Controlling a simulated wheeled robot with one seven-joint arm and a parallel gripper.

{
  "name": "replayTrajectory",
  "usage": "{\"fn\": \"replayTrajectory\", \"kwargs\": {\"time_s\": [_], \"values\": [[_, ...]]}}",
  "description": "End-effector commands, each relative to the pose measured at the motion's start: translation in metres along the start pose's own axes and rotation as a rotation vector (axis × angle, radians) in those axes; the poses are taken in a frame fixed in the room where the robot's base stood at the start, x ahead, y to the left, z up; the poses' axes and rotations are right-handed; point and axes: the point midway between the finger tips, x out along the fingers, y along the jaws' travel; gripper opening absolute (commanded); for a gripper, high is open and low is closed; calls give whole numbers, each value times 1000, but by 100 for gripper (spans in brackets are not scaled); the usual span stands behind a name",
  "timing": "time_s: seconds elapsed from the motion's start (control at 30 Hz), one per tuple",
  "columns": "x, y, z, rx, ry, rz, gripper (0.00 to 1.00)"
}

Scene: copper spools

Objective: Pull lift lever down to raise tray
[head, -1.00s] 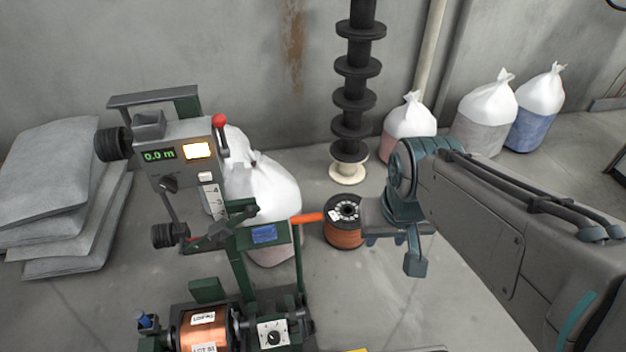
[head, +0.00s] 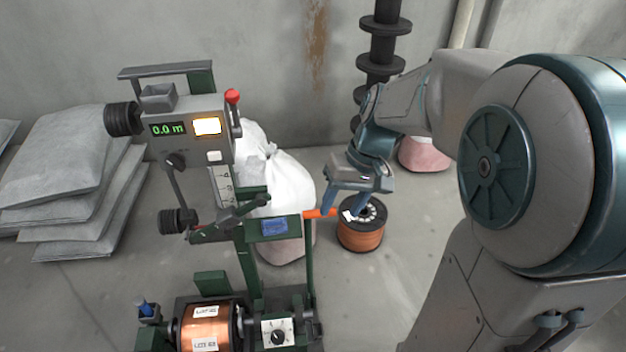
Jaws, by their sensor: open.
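An orange-handled lever (head: 320,213) sticks out to the right from the green frame of the winding machine (head: 247,262); it looks roughly level. A second lever with a red knob (head: 232,97) stands upright on the grey control box. I cannot tell for certain which part is the tray. My gripper (head: 345,208) is open with its fingers pointing down, close to the orange handle's right end. In the picture the left finger overlaps that end; I cannot tell if they touch. The jaws appear empty.
A copper spool (head: 360,236) stands on the floor behind my gripper. Another copper spool (head: 205,324) is mounted low on the machine. The display (head: 168,129) reads 0.0 m. White bags (head: 285,180) and grey stacked sacks (head: 75,150) stand behind and left.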

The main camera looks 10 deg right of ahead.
Motion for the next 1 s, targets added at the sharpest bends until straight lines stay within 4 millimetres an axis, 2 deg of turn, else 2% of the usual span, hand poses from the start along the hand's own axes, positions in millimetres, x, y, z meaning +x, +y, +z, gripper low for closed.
{"fn": "replayTrajectory", "kwargs": {"time_s": [0.03,0.27,0.57,0.77,1.0], "values": [[21,7,-13,-3,-21,-43,49],[74,25,-70,-52,-67,-268,49],[146,66,-140,-115,-19,-595,49],[195,105,-183,-154,89,-816,49],[254,167,-223,-191,303,-1058,49]]}}
